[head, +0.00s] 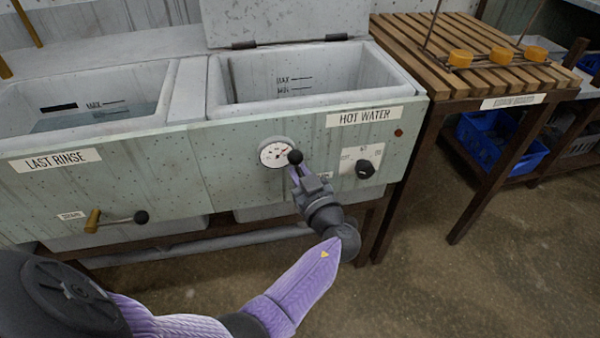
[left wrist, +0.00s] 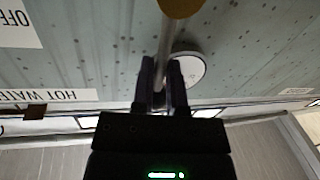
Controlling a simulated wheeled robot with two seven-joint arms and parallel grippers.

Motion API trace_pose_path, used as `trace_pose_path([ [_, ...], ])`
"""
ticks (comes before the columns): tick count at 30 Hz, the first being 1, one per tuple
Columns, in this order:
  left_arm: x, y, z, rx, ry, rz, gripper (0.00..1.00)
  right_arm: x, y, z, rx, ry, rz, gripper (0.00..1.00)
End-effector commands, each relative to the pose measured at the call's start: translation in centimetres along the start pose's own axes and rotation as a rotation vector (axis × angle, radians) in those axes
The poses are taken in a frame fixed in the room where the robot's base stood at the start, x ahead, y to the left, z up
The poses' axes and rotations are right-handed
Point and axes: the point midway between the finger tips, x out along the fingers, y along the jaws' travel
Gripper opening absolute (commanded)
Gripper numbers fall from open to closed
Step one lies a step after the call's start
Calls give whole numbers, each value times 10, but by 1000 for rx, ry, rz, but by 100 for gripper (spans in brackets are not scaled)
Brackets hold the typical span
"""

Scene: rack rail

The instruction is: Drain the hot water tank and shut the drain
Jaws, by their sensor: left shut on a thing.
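The hot water tank (head: 397,93) stands with its lid (head: 280,20) raised; I see no water surface in the visible part of its inside. Its drain lever shows as a black ball (head: 295,157) above my left gripper (head: 298,174), in front of the round gauge (head: 274,153). In the left wrist view, my fingers (left wrist: 165,85) are shut on the lever's rod (left wrist: 165,42), which runs from a brass valve body (left wrist: 180,6). In the head view the arm hides that valve body, and the lever appears roughly upright. My right gripper is not in view.
The last rinse tank (head: 150,128) at left holds water; its drain lever (head: 118,219) lies level. A black control knob (head: 365,168) is right of my gripper. A slatted table (head: 420,50) with orange cups stands right, a blue crate (head: 497,142) below it.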

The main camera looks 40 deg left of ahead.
Motion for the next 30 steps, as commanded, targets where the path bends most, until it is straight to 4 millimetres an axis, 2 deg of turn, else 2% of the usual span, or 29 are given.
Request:
trace_pose_path([
  [14,0,0,1,1,-2,0,0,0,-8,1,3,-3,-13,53],
  [30,0,0,1,1,-2,0,0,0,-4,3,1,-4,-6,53],
])
